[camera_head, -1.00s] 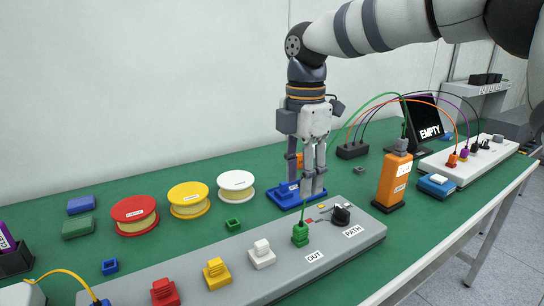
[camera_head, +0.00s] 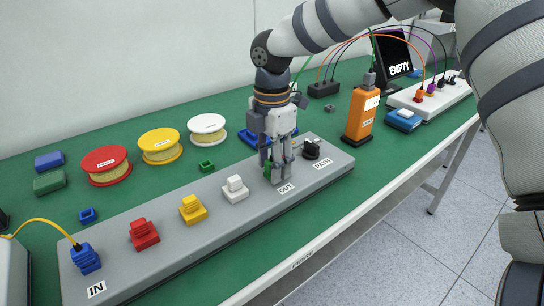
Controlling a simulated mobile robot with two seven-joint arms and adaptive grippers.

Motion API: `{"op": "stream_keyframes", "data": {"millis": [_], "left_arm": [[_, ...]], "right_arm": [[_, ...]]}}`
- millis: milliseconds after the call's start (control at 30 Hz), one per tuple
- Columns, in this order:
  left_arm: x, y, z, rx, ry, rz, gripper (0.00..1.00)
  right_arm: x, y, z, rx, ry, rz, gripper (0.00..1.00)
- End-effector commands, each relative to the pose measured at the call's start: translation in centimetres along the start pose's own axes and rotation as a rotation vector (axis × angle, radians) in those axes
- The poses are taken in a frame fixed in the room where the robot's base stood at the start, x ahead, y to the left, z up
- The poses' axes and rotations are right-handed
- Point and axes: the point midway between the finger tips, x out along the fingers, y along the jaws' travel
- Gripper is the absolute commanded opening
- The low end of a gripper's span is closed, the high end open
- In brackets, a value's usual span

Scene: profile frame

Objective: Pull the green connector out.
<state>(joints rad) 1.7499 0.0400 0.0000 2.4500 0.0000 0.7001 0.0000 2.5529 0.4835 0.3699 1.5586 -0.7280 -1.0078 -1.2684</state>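The green connector (camera_head: 267,171) sits at the OUT label on the long grey panel (camera_head: 190,244). Only a small part of it shows, as my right gripper's fingers cover most of it. My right gripper (camera_head: 276,172) points down at the connector with its fingertips low, close to the panel top. I cannot tell whether the fingers are closed on it. A piece of green cable (camera_head: 301,70) shows behind my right arm. My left gripper is not in view.
White (camera_head: 235,189), yellow (camera_head: 192,210), red (camera_head: 143,234) and blue (camera_head: 85,258) connectors stand along the panel. A black knob (camera_head: 311,149) is close right of my gripper, by PATH. An orange device (camera_head: 361,115) stands beyond it. Spools (camera_head: 106,166) lie behind.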

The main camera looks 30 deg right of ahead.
Motion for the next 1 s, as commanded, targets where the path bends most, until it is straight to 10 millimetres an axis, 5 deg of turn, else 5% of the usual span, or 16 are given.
{"op": "stream_keyframes", "data": {"millis": [33, 200, 1000], "left_arm": [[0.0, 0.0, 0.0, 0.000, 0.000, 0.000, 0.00], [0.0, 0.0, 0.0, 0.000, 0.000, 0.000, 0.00], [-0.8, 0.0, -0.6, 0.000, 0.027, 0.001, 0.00]], "right_arm": [[0.0, 0.0, 0.0, 0.000, 0.000, 0.000, 0.33], [0.0, 0.0, 0.0, 0.000, 0.000, 0.000, 0.00], [-2.1, 0.0, 0.0, 0.000, 0.000, 0.002, 0.00]]}}
